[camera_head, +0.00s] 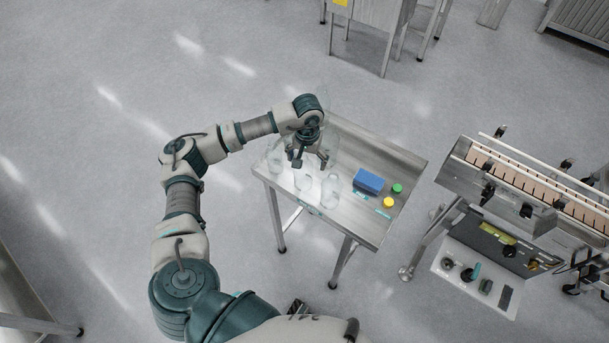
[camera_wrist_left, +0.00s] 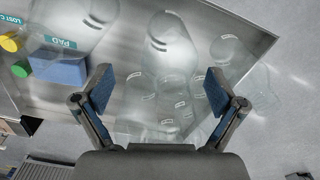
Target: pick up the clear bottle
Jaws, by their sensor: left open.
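Several clear bottles stand on a small steel table (camera_head: 395,155). In the head view, one clear bottle (camera_head: 275,162) is at the left edge, another (camera_head: 303,183) is near the front, and a third (camera_head: 331,192) is right of it. My left gripper (camera_head: 308,163) is open above the table's left part, pointing down among the bottles. In the left wrist view, its blue-padded fingers (camera_wrist_left: 160,92) are spread, with clear bottles (camera_wrist_left: 170,42) beyond and between them. The overlapping transparent outlines make exact contact and depth hard to tell. My right gripper is not in view.
A blue pad (camera_head: 368,181), a green cap (camera_head: 397,188) and a yellow cap (camera_head: 389,202) lie right of the bottles. A conveyor machine (camera_head: 535,190) stands farther right, across a gap.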

